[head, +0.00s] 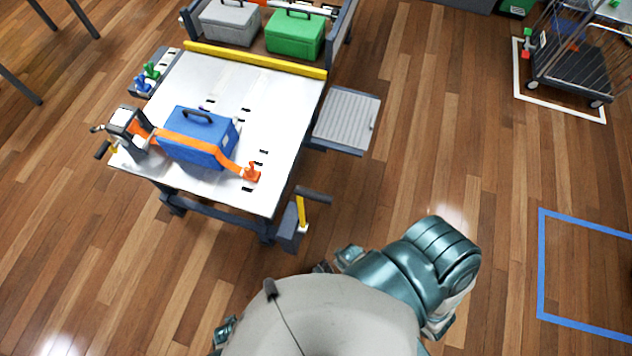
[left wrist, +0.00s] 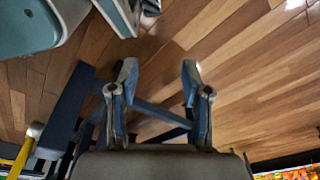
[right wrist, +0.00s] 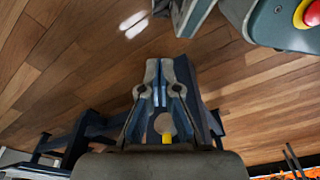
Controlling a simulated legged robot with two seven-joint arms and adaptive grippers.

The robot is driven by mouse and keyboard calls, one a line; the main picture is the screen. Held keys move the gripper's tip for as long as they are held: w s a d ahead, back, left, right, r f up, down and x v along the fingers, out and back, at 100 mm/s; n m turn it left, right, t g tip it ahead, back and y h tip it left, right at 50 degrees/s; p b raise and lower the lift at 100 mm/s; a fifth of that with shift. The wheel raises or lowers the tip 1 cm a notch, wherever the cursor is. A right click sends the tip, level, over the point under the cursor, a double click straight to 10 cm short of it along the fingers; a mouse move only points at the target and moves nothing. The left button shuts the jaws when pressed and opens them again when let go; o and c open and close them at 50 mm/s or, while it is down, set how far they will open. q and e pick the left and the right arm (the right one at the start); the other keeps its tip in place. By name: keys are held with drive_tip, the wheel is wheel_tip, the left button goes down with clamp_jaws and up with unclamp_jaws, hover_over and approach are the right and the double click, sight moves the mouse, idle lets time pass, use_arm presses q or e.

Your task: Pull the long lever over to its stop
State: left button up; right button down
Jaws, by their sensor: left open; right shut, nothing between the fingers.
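The long lever (head: 301,209) looks like a yellow bar with a dark grip (head: 314,194). It stands on a dark pedestal (head: 287,232) by the table's front right corner, and looks roughly upright from above. My left gripper (left wrist: 158,72) is open and empty, with bare floor and dark frame bars beyond its fingers. My right gripper (right wrist: 167,70) is shut and empty, with a dark blue post behind it. A small yellow piece (right wrist: 167,139) shows low between its fingers; I cannot tell whether it is the lever.
A blue case (head: 190,150) lies on the white table (head: 270,115) under an orange strap (head: 210,149), with a ratchet winch (head: 127,124) at the left edge. A grey side shelf (head: 347,118) juts out right. Floor is clear to the right, up to a blue-taped square (head: 541,265).

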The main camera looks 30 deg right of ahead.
drive_tip(key=w+d+r+m+g+y+b, duration=0.1)
drive_tip(key=w+d+r+m+y+b, duration=0.25)
drive_tip(key=w+d+r+y, duration=0.6)
use_arm(q)
drive_tip(key=w+d+r, duration=0.2)
drive_tip(key=w+r, duration=0.2)
drive_tip(key=r, duration=0.6)
use_arm(e)
drive_tip(key=w+d+r+y, duration=0.2)
drive_tip(key=w+r, duration=0.2)
drive_tip(key=r, duration=0.5)
drive_tip(key=w+d+r+n+y, duration=0.1)
drive_tip(key=w+d+r+y, duration=0.1)
drive_tip(key=r, duration=0.7)
drive_tip(key=w+d+r+n+y, duration=0.1)
drive_tip(key=w+r, duration=0.4)
drive_tip(key=r, duration=0.5)
drive_tip(key=shift+w+d+t+y, duration=0.35)
drive_tip(key=shift+d+t+y, duration=0.1)
drive_tip(key=shift+y, duration=0.3)
use_arm(q)
drive_tip(key=shift+d+r, duration=0.1)
use_arm(e)
drive_tip(key=shift+f, duration=0.1)
